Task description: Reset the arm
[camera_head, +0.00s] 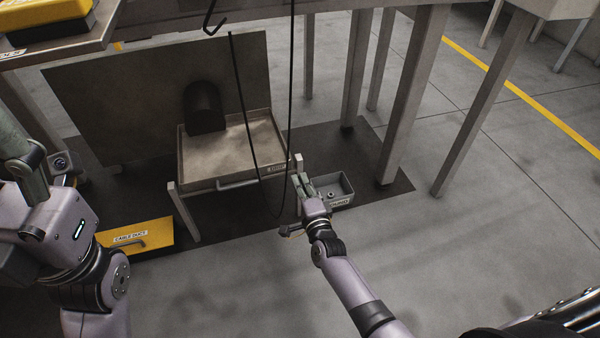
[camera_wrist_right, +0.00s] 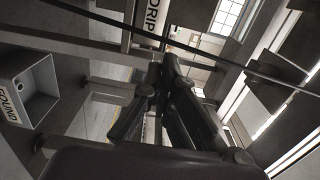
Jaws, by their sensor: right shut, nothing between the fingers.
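My right arm comes up from the bottom right in the head view. Its gripper (camera_head: 304,186) is shut and empty, low in front of a small metal drip tray stand and beside a grey bin. In the right wrist view the dark fingers (camera_wrist_right: 165,75) come together at the tips with nothing between them. My left arm shows at the left edge of the head view, bent. I cannot make out its gripper there.
The grey bin (camera_head: 344,198) sits just right of my right gripper. The tray stand (camera_head: 230,155) has a dark rounded object (camera_head: 204,107) on it. A black cable (camera_head: 243,110) hangs close by. A yellow cable duct cover (camera_head: 138,236) lies left. Table legs (camera_head: 415,90) stand right; front floor is clear.

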